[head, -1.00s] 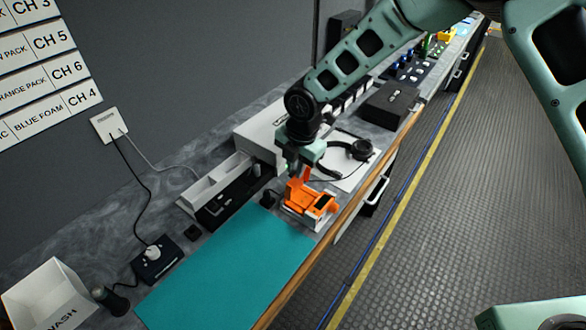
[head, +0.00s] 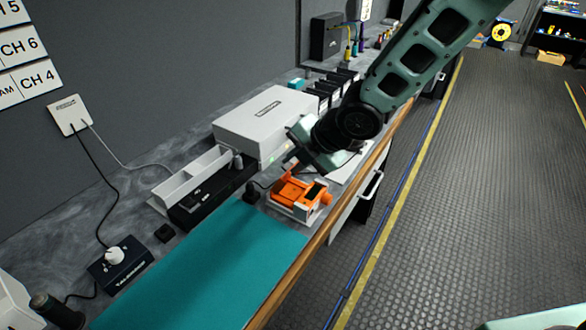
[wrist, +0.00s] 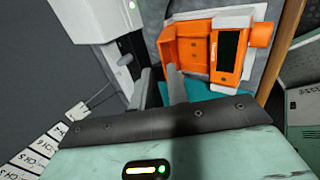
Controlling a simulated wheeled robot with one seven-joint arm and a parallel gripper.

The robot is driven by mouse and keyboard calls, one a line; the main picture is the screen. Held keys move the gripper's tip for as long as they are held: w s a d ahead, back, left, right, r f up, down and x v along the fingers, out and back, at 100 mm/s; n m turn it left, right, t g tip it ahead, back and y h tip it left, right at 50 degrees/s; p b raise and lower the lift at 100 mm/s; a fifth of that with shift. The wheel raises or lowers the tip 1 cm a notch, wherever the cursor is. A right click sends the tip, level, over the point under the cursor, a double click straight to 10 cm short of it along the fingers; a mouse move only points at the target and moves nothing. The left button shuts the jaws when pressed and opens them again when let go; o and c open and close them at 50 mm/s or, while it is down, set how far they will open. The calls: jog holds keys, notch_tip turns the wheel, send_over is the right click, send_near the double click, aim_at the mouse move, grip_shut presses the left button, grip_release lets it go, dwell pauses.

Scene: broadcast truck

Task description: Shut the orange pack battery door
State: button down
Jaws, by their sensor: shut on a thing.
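The orange pack (head: 308,197) sits in a white tray on the counter, beyond the teal mat; it also shows in the wrist view (wrist: 229,53), with a dark screen on its right part. Its battery door (head: 285,186) is on the left side, beneath my gripper (head: 292,167), and stands partly tilted. In the wrist view my gripper (wrist: 161,78) has its two grey fingers beside the pack's near left corner. It is shut on the door's edge, but the grip itself is hard to see. The door's hinge and exact angle are not clear.
A teal mat (head: 205,265) covers the near counter. The floor aisle (head: 450,190) is clear.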

aim_at(311, 193)
jog(key=shift+s+d+f+b, duration=0.1)
jog(key=shift+d+f+b, duration=0.1)
jog(key=shift+f+b, duration=0.3)
jog(key=shift+s+d+f+b, duration=0.1)
jog(key=shift+d+f+b, duration=0.05)
jog(key=shift+b, duration=0.55)
jog(key=y+b, duration=0.1)
jog(key=b, duration=0.2)
jog(key=s+d+f+t+y+b, duration=0.1)
jog(key=b, duration=0.2)
jog(key=f+t+b, duration=0.1)
jog(key=b, duration=0.3)
jog(key=shift+s+d+y, duration=0.15)
jog(key=shift+d+y, duration=0.1)
jog(key=shift+y, duration=0.15)
jog(key=y+b, duration=0.1)
jog(key=b, duration=0.2)
jog(key=f+t+b, duration=0.1)
jog(key=b, duration=0.2)
jog(key=shift+s+d+f+t+y+b, duration=0.15)
jog(key=shift+s+d+t+y+b, duration=0.15)
jog(key=shift+d+y+b, duration=0.1)
jog(key=t+y+b, duration=0.1)
jog(key=b, duration=0.2)
jog(key=shift+d+f+b, duration=0.1)
jog(key=shift+b, duration=0.25)
jog(key=shift+s+b, duration=0.1)
jog(key=shift+b, duration=0.3)
